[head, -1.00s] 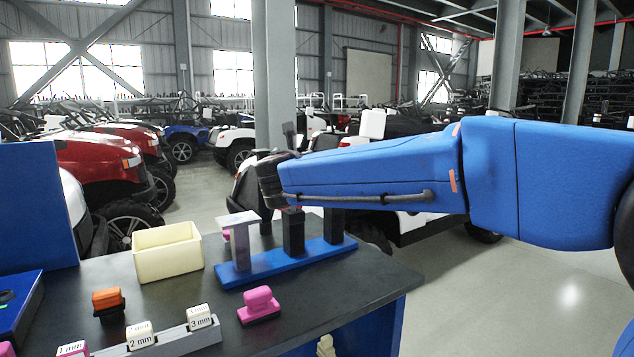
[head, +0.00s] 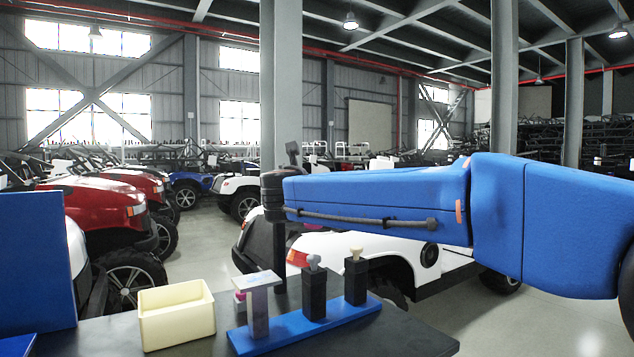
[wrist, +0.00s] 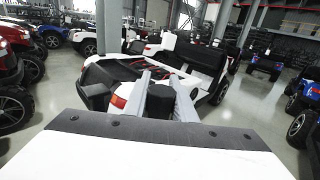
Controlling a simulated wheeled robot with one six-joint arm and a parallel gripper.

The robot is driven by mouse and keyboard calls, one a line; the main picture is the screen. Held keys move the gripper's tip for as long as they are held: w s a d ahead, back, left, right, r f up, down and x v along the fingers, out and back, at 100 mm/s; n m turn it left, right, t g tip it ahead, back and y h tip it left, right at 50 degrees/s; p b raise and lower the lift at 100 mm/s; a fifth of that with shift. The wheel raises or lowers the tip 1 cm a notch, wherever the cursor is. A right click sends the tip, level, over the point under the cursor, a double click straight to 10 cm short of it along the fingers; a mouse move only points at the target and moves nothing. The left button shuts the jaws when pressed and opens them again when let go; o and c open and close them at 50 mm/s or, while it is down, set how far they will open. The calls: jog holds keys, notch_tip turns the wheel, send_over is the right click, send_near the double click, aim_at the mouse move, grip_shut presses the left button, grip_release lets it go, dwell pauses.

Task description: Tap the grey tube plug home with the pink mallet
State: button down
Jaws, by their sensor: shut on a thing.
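The grey tube plug (head: 314,262) stands in the top of a black post (head: 314,297) on a blue rail, its rounded head sticking up. My gripper (wrist: 160,92) has its two pale fingers shut on a black upright cylinder (wrist: 160,101), perhaps the mallet's handle; no pink shows on it in the wrist view. In the head view my dark wrist is left of and above the plug, and the fingers are hidden. A small pink part (head: 240,297) shows behind the grey T-shaped post; I cannot tell whether it is the mallet.
A cream plug (head: 357,253) sits in the second black post. The T-shaped post (head: 260,305) stands left on the blue rail (head: 290,335). A cream bin (head: 177,318) is left of it on the dark table. A blue panel (head: 38,262) rises at far left.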

jog(key=shift+f, duration=2)
jog(key=shift+f, duration=2.15)
jog(key=shift+r, duration=1.8)
jog(key=shift+r, duration=0.1)
jog(key=shift+r, duration=2.4)
jog(key=shift+f, duration=0.1)
